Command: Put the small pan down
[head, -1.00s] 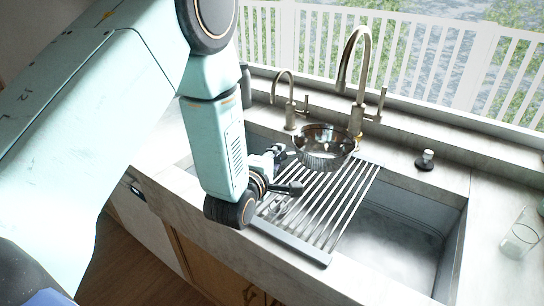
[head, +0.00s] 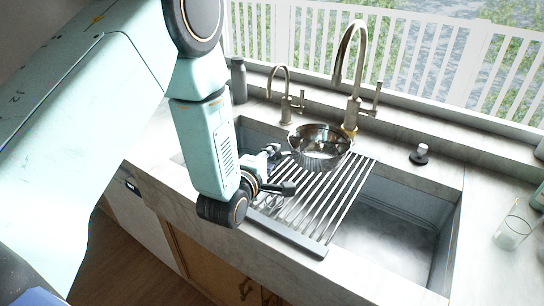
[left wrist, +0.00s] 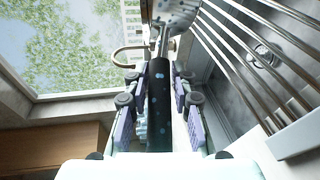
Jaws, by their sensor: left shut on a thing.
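The small pan (head: 319,146) is a shiny, rounded metal vessel in the head view, over the far part of the slatted rack (head: 322,205). I cannot tell whether its base touches the slats. My left gripper (head: 281,168) is on the near-left side of the pan. In the left wrist view its fingers (left wrist: 159,115) are shut around the pan's dark handle (left wrist: 158,85). Part of the speckled, shiny pan (left wrist: 176,14) shows at the top of that view. My left forearm hides the rack's left part in the head view. My right gripper is out of view.
A tall faucet (head: 353,75) stands close behind the pan, with a smaller faucet (head: 285,95) to its left. The open sink basin (head: 390,235) lies right of the rack. A glass (head: 513,228) stands on the right counter. A dark bottle (head: 239,80) stands at the back left.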

